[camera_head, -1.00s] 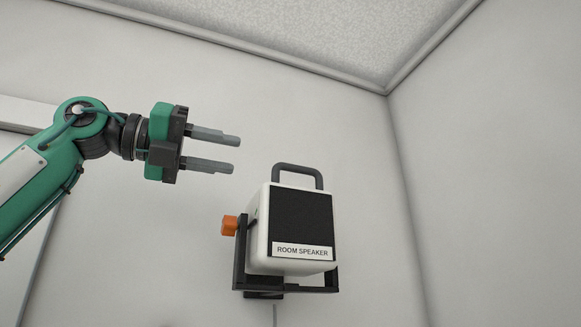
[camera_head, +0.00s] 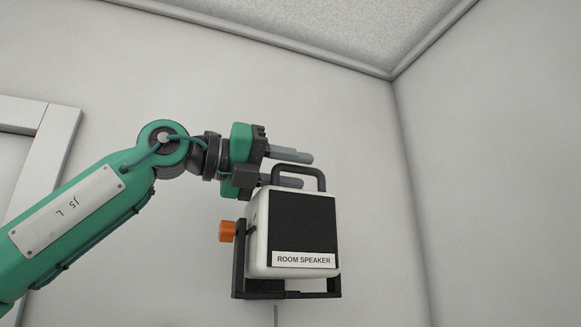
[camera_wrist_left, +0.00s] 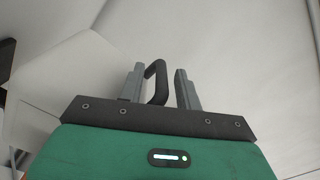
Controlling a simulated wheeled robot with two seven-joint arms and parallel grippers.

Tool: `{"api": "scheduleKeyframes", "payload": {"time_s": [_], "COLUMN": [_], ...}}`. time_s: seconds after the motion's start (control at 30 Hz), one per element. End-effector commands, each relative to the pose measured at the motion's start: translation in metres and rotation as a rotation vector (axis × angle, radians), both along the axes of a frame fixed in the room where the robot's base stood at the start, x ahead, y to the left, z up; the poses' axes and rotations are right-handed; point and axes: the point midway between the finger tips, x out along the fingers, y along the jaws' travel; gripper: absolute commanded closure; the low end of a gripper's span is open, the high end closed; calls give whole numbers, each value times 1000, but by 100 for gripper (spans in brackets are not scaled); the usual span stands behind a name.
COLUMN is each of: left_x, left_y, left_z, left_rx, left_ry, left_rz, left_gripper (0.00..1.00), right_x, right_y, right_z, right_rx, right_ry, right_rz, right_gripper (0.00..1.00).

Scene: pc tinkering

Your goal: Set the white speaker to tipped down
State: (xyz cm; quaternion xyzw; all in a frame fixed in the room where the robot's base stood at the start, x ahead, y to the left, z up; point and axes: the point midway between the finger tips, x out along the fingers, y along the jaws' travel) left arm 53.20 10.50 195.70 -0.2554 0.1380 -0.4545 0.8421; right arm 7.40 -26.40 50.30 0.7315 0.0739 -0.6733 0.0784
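The white speaker (camera_head: 258,235) hangs on the wall in a black U-shaped bracket (camera_head: 237,283). It has a black grille, a "ROOM SPEAKER" label, a dark loop handle (camera_head: 300,170) on top and an orange knob (camera_head: 227,231) at its left side. My left gripper (camera_head: 308,170) is open at the handle, one finger above the top bar and the other lower, seen level with the loop. In the left wrist view, the handle (camera_wrist_left: 158,72) lies between the spread fingers (camera_wrist_left: 160,84), nearer the left one. I cannot tell if they touch. My right gripper is not in view.
A white frame (camera_head: 60,135) stands on the wall at the left. A thin cable (camera_head: 276,315) runs down below the bracket. The wall (camera_head: 365,200) right of the speaker is clear up to the room corner.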

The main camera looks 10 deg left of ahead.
Motion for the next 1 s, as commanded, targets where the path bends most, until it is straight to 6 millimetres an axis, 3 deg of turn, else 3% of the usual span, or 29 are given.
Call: {"api": "scheduleKeyframes", "payload": {"time_s": [0.03, 0.17, 0.2, 0.53, 1.0], "left_x": [0, 0, -1, -4, -25], "left_y": [0, 0, 0, -2, -17], "left_z": [0, 0, 1, -3, -24], "left_rx": [0, 0, 0, 16, 178], "left_ry": [0, 0, 0, -24, -263], "left_rz": [0, -1, -1, -2, -4], "left_gripper": [74, 99, 100, 100, 100], "right_x": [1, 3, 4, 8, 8], "right_y": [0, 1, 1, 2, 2], "right_z": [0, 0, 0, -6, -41], "right_rx": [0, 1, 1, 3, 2], "right_ry": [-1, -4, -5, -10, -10], "right_rz": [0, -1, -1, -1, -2], "right_gripper": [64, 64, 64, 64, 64]}}
